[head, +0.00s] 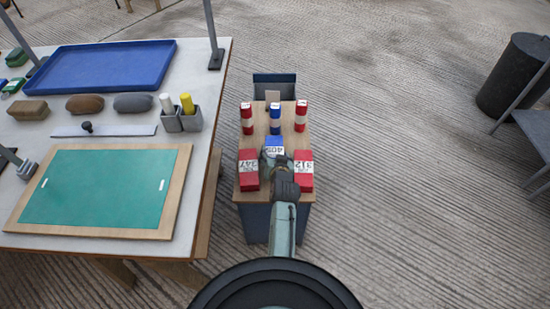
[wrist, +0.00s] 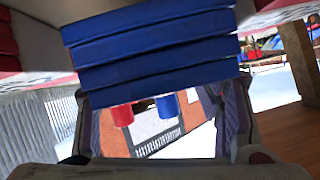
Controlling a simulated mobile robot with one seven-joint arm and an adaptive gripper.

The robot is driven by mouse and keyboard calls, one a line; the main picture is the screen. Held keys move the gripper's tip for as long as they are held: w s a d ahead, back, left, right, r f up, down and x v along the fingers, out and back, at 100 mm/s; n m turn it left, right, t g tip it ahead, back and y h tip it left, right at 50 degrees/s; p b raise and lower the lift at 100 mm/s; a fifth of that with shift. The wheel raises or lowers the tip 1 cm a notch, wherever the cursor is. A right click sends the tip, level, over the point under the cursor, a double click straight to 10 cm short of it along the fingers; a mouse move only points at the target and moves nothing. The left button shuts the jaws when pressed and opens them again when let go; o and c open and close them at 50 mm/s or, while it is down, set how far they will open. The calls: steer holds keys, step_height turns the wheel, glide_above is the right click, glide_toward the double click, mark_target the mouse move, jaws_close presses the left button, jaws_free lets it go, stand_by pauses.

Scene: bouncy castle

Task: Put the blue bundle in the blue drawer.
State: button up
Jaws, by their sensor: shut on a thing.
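The blue bundle (head: 275,143), labelled 405, is at the middle of the small cabinet's wooden top in the head view. In the wrist view the blue bundle (wrist: 150,45) fills the upper middle as a stack of blue layers. My gripper (head: 277,157) is shut on it, with a finger at each side in the wrist view (wrist: 162,100). I cannot tell whether the bundle is clear of the top. The blue drawer (head: 274,78) stands out at the cabinet's far end, with a pale piece at its near side. Most of its inside is hidden.
Red bundles 247 (head: 249,170) and 312 (head: 303,170) stand close on both sides of the blue one. Two red rolls (head: 247,118) (head: 301,116) and a blue roll (head: 275,118) stand between it and the drawer.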

steer(key=shift+f, duration=1.2)
steer(key=shift+f, duration=0.1)
steer(key=o, duration=1)
